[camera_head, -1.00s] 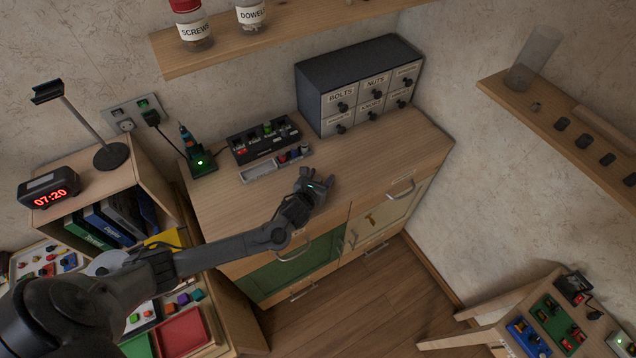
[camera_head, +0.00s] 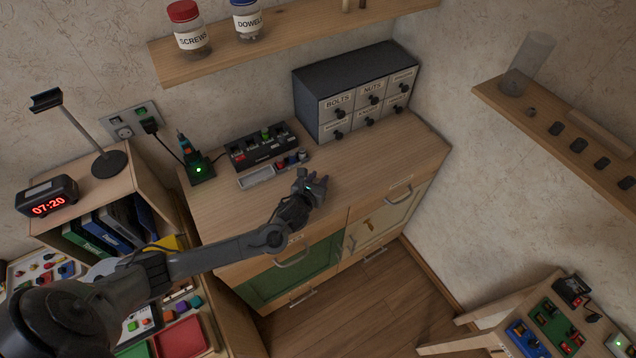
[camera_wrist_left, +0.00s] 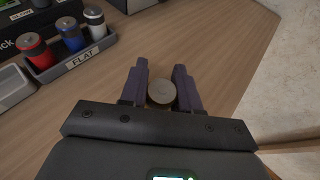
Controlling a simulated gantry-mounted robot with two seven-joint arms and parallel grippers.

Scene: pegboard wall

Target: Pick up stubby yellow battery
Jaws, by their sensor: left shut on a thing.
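My left gripper (camera_head: 320,185) is over the top of the wooden cabinet, in front of the tray marked FLAT. In the left wrist view its two dark fingers (camera_wrist_left: 160,70) are shut on a short round battery (camera_wrist_left: 161,91), seen end-on with a dull grey-beige end. In the head view the battery is too small and covered to make out. I cannot tell whether it is clear of the cabinet top. My right gripper is not in view.
The grey FLAT tray (camera_wrist_left: 86,63) holds red, blue and white batteries. A black charger box (camera_head: 262,149) stands behind it. A labelled drawer unit (camera_head: 357,90) is at the back right. The cabinet top (camera_head: 390,155) is clear to the right.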

